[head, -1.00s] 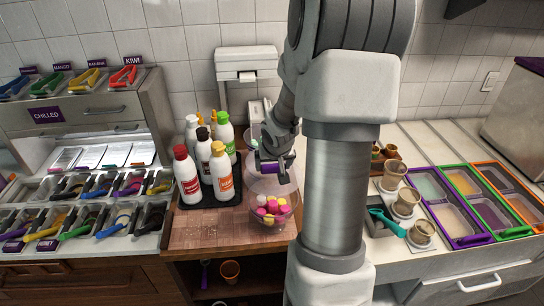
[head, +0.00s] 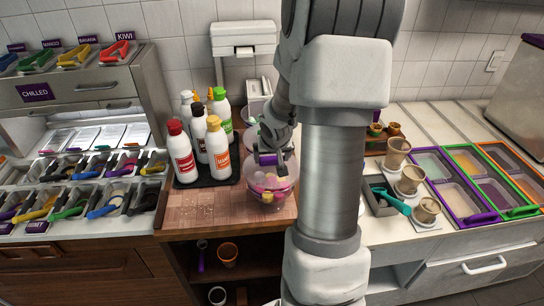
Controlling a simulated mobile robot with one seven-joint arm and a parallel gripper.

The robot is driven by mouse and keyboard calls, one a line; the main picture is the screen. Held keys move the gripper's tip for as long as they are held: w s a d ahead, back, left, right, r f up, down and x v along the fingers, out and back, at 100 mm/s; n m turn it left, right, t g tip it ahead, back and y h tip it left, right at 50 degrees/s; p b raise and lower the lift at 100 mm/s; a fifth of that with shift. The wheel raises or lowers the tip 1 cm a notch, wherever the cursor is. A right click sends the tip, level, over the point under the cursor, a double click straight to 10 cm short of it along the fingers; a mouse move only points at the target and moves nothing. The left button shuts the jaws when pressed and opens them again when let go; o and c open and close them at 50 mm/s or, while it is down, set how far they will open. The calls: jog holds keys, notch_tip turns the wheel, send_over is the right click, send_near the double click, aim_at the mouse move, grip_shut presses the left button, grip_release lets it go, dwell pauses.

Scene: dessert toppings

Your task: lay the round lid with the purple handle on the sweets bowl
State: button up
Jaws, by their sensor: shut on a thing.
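The clear sweets bowl (head: 287,198) stands on the wooden counter near its right side, with pink, yellow and white sweets inside. My gripper (head: 270,160) is directly above the bowl, shut on the purple handle (head: 267,160) of the round lid. The lid's see-through body (head: 264,176) is hard to make out against the bowl. It is level or nearly so, at about the height of the bowl's rim. I cannot tell whether lid and rim touch. My arm hides the area just right of the bowl.
Sauce bottles (head: 217,148) stand on a black tray left of the bowl. To the right are jars (head: 411,180), a teal scoop (head: 392,201) and framed topping tubs (head: 445,190).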

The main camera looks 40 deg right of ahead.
jog(key=shift+s+f+b, duration=0.15)
jog(key=shift+f+b, duration=0.35)
jog(key=shift+f, duration=0.2)
dwell(0.7)
jog(key=o, duration=1.1)
notch_tip(320, 180, up, 7)
jog(key=p, duration=0.7)
jog(key=shift+r, duration=0.15)
